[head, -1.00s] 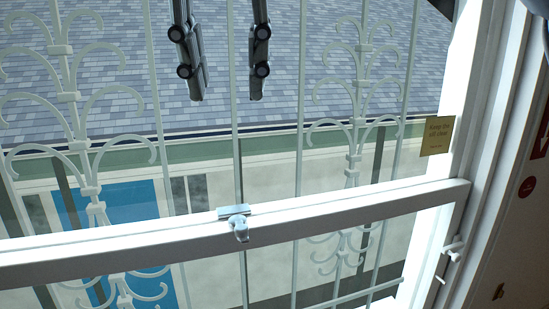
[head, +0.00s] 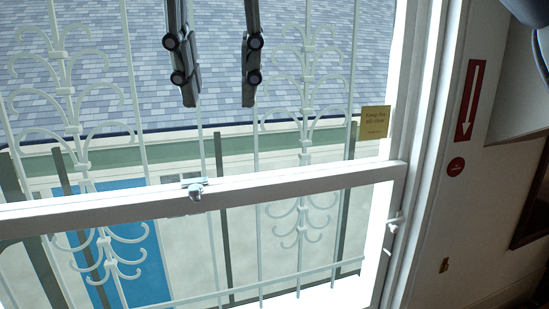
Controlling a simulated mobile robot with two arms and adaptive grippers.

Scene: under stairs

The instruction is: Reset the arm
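My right gripper (head: 219,101) hangs into the head view from the top, left of the middle. Its two dark grey fingers point down, parallel, with a wide gap between them. It is open, and nothing shows between the fingers but the window view behind. Its base and the rest of its arm are cut off by the top edge. My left gripper is not in view.
A white window frame (head: 290,186) with a latch (head: 195,189) crosses the view behind the gripper. White bars and a tiled roof lie beyond. A sign (head: 374,122) hangs at the right. A red arrow plate (head: 469,100) is on the right wall.

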